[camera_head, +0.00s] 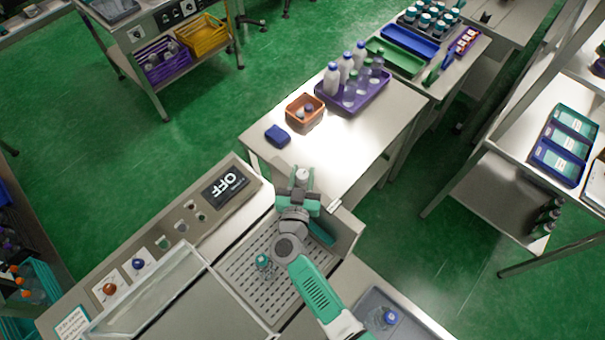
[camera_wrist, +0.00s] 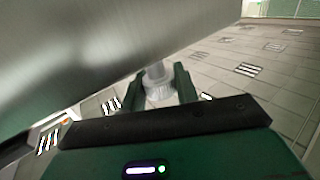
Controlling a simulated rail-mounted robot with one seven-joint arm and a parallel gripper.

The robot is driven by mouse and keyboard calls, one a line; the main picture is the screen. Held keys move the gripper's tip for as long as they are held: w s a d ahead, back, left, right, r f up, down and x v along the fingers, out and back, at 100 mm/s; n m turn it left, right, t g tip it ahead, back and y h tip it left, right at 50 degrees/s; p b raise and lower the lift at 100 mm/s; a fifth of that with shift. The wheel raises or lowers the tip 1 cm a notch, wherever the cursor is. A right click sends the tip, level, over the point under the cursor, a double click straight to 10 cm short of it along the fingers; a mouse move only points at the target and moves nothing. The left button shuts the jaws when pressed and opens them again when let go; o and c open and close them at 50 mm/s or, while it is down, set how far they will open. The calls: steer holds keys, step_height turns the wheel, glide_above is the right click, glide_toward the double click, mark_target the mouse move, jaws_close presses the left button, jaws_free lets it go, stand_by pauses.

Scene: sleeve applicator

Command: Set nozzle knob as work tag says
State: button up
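The sleeve applicator has a grey panel whose dark display (camera_head: 225,186) reads OFF. My gripper (camera_head: 302,187) is at the applicator's right end, by the wall above the perforated tray (camera_head: 240,285). A pale round knob (camera_head: 303,174) shows just beyond it. In the wrist view a pale knob on a grey stem (camera_wrist: 159,86) sits between the two green fingers (camera_wrist: 158,88). The fingers stand on either side of it; I cannot tell whether they touch it. A small white tag (camera_head: 335,205) is right of the gripper, its writing too small to read.
A teal-capped vial (camera_head: 263,261) stands on the perforated tray, left of my arm. A glass cover (camera_head: 155,295) lies along the panel. The table (camera_head: 385,125) beyond holds a purple tray (camera_head: 323,101) of bottles, an orange bin (camera_head: 291,119) and a blue item (camera_head: 277,135).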

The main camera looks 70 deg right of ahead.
steer(key=shift+m+g, duration=0.4)
steer(key=shift+g, duration=0.2)
